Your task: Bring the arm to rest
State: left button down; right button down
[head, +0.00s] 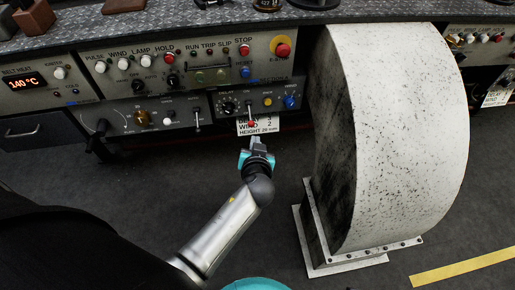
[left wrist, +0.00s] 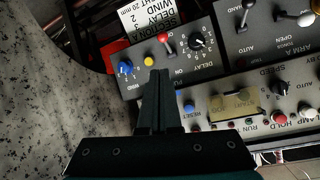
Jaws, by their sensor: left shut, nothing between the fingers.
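My left gripper (head: 257,145) is in front of the control panel (head: 185,75) in the head view, just below the small section with the red-tipped lever. In the left wrist view the same gripper (left wrist: 159,75) has its fingers together with nothing between them. Beyond the fingertips there, the panel shows upside down, with the red-tipped lever (left wrist: 164,40), a yellow button (left wrist: 149,61) and a blue knob (left wrist: 125,68). I cannot tell whether the fingertips touch the panel. My right gripper is not in view.
A large speckled white curved housing (head: 400,120) stands close to the right of my left arm, on a bolted base. A white label (head: 258,126) hangs under the panel. A drawer (head: 38,133) is at far left. The dark floor (head: 130,190) below is clear. A yellow line (head: 465,266) lies at right.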

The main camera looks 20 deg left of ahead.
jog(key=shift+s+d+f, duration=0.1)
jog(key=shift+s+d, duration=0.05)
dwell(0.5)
